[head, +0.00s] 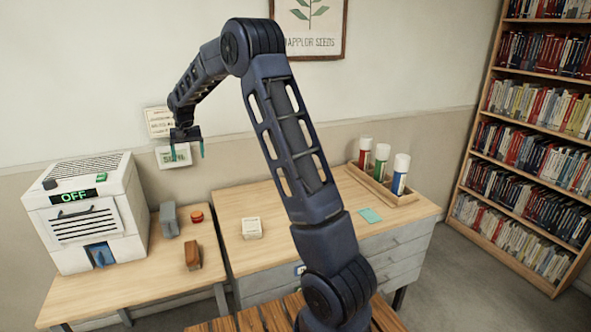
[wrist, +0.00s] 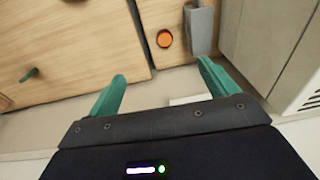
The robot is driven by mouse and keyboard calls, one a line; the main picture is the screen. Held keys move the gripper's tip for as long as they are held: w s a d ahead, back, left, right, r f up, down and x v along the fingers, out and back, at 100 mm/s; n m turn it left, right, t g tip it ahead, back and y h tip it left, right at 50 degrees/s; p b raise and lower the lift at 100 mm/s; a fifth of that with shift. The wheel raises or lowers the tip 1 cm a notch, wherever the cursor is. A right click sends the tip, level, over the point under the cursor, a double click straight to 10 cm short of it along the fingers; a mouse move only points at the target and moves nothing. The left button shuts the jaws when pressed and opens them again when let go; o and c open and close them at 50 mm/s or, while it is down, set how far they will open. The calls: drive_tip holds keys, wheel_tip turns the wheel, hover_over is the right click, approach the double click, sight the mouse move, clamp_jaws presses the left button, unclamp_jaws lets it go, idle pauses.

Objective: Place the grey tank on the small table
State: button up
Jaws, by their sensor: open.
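The grey tank (head: 169,220) stands on the left wooden table (head: 150,282), just right of a white machine. In the wrist view the grey tank (wrist: 201,28) is at the top, beyond my fingertips. My gripper (head: 188,150) is up near the wall, above and behind the tables, and apart from the tank. In the wrist view my gripper (wrist: 163,90) has its two green fingers spread with nothing between them. A slatted wooden top (head: 255,319) shows at the bottom edge, partly hidden by my arm. I cannot tell which surface is the small table.
The white machine (head: 88,210) reads OFF. A red round item (head: 196,214) and a brown object (head: 192,254) are near the tank.

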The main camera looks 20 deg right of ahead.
drive_tip(key=s+d+r+t, duration=0.1)
drive_tip(key=s+d+r, duration=0.6)
drive_tip(key=s+d, duration=0.3)
drive_tip(key=s+d+r+t, duration=0.1)
drive_tip(key=s+d+r, duration=0.65)
drive_tip(key=s, duration=0.55)
drive_tip(key=s+d+f, duration=0.1)
drive_tip(key=s+d, duration=0.2)
drive_tip(key=s, duration=0.5)
drive_tip(key=s+d+f+t, duration=0.1)
drive_tip(key=s+d+f, duration=0.1)
drive_tip(key=s, duration=0.6)
drive_tip(key=s+d+f, duration=0.1)
drive_tip(key=s+d, duration=0.2)
drive_tip(key=s, duration=0.5)
drive_tip(key=shift+d+f, duration=0.3)
drive_tip(key=shift+d, duration=0.05)
